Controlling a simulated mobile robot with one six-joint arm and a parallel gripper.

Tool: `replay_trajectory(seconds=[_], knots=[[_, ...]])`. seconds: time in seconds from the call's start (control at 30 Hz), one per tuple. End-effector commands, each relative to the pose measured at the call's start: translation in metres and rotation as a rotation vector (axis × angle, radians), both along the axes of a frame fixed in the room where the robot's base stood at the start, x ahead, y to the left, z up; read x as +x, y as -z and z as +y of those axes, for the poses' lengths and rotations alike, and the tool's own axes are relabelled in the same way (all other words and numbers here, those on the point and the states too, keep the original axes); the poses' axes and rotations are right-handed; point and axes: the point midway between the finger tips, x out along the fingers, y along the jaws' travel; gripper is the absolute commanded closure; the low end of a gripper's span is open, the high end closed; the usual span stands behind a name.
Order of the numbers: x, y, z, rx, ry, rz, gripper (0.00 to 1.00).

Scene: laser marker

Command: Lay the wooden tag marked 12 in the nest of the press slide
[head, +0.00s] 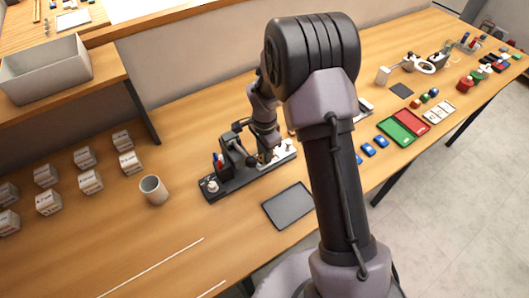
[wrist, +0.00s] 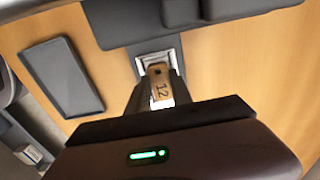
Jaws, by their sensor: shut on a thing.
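The wooden tag marked 12 (wrist: 159,78) is held between the fingertips of my gripper (wrist: 158,92) in the wrist view. Its number and a dark hole near its far end show. Just beyond the tag is a silver-rimmed square nest (wrist: 143,66) at the edge of the dark press (wrist: 120,30). The tag's far end overlaps the nest in the picture; I cannot tell whether it touches. In the head view my gripper (head: 267,157) is low beside the press (head: 228,172), and the tag cannot be made out there.
A dark flat tray (head: 289,206) lies in front of the press; it also shows in the wrist view (wrist: 62,77). A cup (head: 153,190) and several white boxes (head: 90,182) stand to the left. Green and red trays (head: 400,128) lie to the right. The front left bench is clear.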

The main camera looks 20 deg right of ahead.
Motion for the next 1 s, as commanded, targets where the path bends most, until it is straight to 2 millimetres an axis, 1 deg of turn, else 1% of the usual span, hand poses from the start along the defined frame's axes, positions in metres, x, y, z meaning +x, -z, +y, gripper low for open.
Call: replay_trajectory(seconds=[0.03,0.07,0.1,0.17,0.2,0.47,0.57,0.67,0.77,0.9,1.0], knots=[[0.000,0.000,0.000,0.000,0.000,0.000,1.00],[0.000,0.000,0.000,0.000,0.000,0.000,0.70],[0.000,0.000,0.000,0.000,0.000,0.000,0.62],[0.000,0.000,0.000,0.000,0.000,0.000,0.50],[0.000,0.000,0.000,0.000,0.000,0.000,0.48],[0.000,-0.001,0.000,0.000,0.000,0.000,0.48],[0.001,-0.009,0.000,0.000,0.000,-0.002,0.48],[0.001,-0.029,0.000,0.000,-0.001,-0.003,0.48],[0.001,-0.059,0.000,0.001,0.000,-0.005,0.48],[0.001,-0.107,0.000,0.001,0.000,-0.005,0.48],[0.001,-0.136,0.000,0.000,0.000,-0.004,0.48]])
